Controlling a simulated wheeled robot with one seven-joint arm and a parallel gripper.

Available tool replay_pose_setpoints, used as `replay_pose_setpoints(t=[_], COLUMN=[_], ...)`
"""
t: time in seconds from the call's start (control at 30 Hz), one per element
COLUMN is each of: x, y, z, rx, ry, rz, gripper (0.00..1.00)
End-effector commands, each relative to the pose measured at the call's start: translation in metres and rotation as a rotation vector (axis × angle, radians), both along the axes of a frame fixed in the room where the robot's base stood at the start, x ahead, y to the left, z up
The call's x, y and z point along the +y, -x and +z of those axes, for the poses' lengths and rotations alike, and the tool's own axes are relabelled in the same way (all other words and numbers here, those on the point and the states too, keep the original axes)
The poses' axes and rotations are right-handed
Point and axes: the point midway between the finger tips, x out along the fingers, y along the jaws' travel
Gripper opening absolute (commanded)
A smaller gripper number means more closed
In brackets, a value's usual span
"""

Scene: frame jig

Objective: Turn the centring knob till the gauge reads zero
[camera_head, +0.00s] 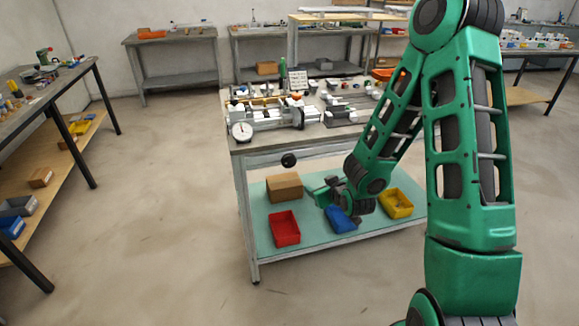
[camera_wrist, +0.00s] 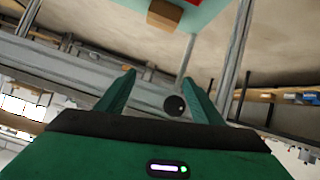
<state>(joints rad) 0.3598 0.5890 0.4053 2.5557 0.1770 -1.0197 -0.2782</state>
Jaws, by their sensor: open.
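A round black knob (camera_head: 289,160) sits on the front of the middle workbench (camera_head: 240,147), just below its top. A white round dial gauge (camera_head: 242,131) faces forward at the bench's left front corner; its needle is too small to read. My gripper (camera_head: 318,190) is in front of the bench, below and right of the knob, and apart from it. In the wrist view, my gripper's two green fingers (camera_wrist: 160,82) are spread with nothing held. The knob (camera_wrist: 175,105) shows between them in that view, nearer the right finger, beyond the gripper.
Metal jig parts (camera_head: 268,113) stand on the bench top. The lower shelf (camera_head: 264,228) holds a cardboard box (camera_head: 284,187), a red bin (camera_head: 285,229), a blue bin (camera_head: 342,220) and a yellow bin (camera_head: 396,203). The floor left of the bench is clear.

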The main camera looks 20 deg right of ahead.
Motion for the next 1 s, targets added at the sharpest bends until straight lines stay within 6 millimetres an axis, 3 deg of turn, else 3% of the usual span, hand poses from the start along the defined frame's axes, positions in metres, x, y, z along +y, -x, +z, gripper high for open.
replay_pose_setpoints(t=[0.1,0.33,0.7,0.87,1.0], x=[0.029,0.064,0.073,0.072,0.072], y=[-0.009,-0.011,-0.006,-0.024,-0.049], z=[-0.008,0.002,0.018,0.019,0.020], rx=[-0.118,-0.358,-0.526,-0.531,-0.532], ry=[-0.054,-0.154,-0.215,-0.215,-0.214], rz=[0.030,0.006,-0.060,-0.061,-0.062], gripper=[0.61,0.61,0.61,0.61,0.61])
